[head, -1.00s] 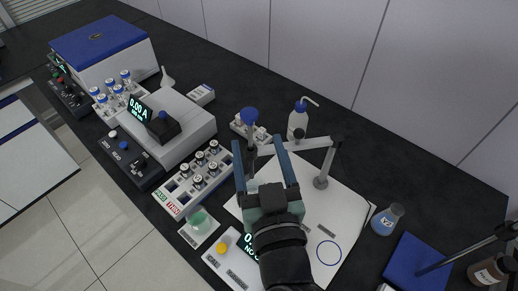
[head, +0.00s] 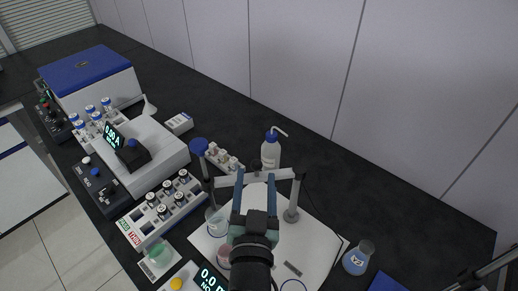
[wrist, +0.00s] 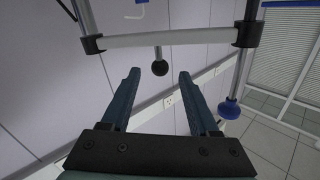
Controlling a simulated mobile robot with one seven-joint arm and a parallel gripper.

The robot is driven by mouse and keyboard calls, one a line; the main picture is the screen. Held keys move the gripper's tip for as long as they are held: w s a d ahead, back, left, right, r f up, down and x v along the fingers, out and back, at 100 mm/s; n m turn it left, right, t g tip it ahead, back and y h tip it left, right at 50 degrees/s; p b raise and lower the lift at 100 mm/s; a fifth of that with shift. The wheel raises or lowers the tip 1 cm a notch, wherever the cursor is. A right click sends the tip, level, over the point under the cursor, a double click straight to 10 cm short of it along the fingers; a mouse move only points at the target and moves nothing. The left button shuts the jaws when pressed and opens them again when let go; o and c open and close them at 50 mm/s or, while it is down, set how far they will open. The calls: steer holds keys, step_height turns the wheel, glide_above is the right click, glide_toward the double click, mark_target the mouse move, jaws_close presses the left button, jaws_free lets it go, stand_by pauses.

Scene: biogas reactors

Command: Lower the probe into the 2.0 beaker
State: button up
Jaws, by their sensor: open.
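The probe (head: 199,147) is a thin rod with a blue cap, clamped upright at the left end of a grey swing arm (head: 225,182). The arm runs to a stand post (head: 292,213) at right. A black ball knob (wrist: 160,68) sits on the arm's middle. In the wrist view the probe's blue cap (wrist: 229,108) is right of my fingers. The probe's lower end is over or in a clear beaker (head: 216,222); I cannot tell which. A pinkish beaker (head: 223,256) stands nearer. Beaker labels are unreadable. My gripper (head: 255,178) is open, its fingers near the arm and knob, holding nothing.
A wash bottle (head: 271,150) stands behind the arm. A flask (head: 357,258) stands at right. The wall (head: 300,60) is behind; the dark bench between is mostly clear.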

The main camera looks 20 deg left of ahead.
steer(key=p+x, duration=0.2)
steer(key=x, duration=0.6)
jaws_close()
stand_by(1.4)
